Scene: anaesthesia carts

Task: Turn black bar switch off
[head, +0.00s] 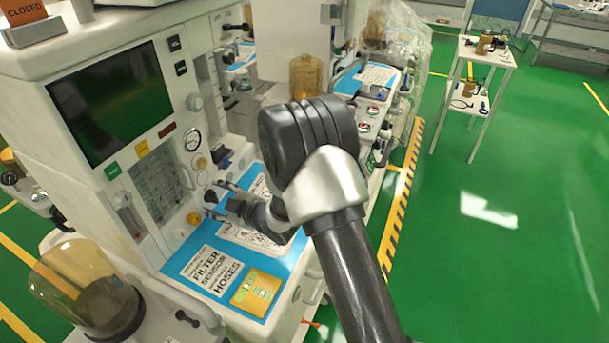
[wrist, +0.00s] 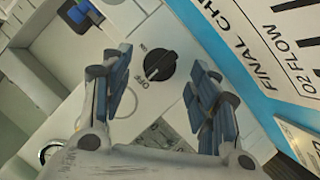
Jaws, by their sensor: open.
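The black bar switch (wrist: 160,66) is a round black knob with a raised bar across it, on a pale panel in the wrist view. Small "ON" and "OFF" labels are printed beside it, with OFF at its lower left. The bar lies diagonally; which label it is set to, I cannot tell for sure. My gripper (wrist: 158,60) is open, with one blue-padded finger on each side of the switch and visible gaps between. In the head view my gripper (head: 215,198) reaches the front panel of the anaesthesia cart (head: 130,205), where the switch is mostly hidden by the fingers.
The cart's blue worktop (head: 205,292) with printed cards lies just below my gripper. A pressure gauge (head: 192,140) and a yellow knob (head: 193,218) sit nearby on the panel.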

